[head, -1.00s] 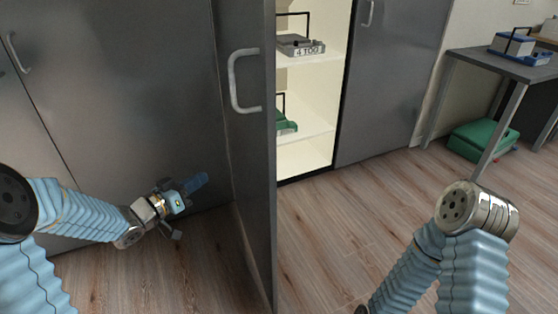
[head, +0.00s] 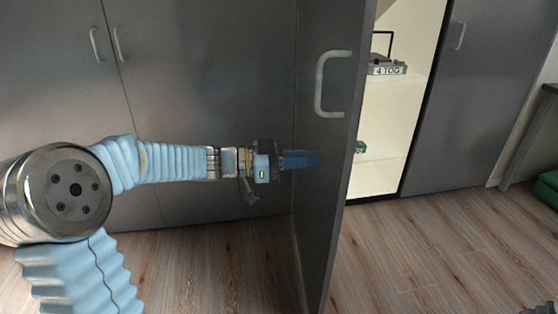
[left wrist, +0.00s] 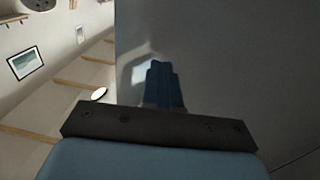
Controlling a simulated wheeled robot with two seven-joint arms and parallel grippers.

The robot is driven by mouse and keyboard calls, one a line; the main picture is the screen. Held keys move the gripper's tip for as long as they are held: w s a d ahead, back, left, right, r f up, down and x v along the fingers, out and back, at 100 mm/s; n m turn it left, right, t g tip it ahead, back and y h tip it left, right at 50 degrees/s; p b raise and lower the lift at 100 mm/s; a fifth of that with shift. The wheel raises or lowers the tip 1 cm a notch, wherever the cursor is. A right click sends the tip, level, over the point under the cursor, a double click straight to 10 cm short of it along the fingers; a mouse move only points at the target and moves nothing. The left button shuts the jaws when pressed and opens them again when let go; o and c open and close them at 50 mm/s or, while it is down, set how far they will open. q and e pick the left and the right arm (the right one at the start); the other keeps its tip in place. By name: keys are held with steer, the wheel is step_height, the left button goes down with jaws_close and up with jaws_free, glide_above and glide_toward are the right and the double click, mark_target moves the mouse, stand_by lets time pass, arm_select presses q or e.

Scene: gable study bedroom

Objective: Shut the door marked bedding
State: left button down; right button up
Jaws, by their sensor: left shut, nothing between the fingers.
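A grey cupboard door (head: 325,180) stands swung open into the room, with a pale bar handle (head: 320,85) on the face turned to me. No bedding mark can be read on it. My left gripper (head: 302,159) is shut and empty, its blue fingers pointing at this handle-side face, below the handle. In the left wrist view the fingers (left wrist: 163,85) are seen against the grey door panel (left wrist: 230,75). They are at or very close to it; I cannot tell whether they touch. My right gripper is not in view.
Behind the door, the open cupboard shows white shelves (head: 390,110) holding a grey labelled case (head: 386,68) and a partly hidden green item. Closed grey doors (head: 200,70) (head: 470,110) stand on both sides. The wooden floor (head: 430,250) right of the door is clear.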

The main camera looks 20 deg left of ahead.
mark_target(334, 158)
arm_select(q)
steer(key=shift+x, duration=1.7)
steer(key=shift+d, duration=0.1)
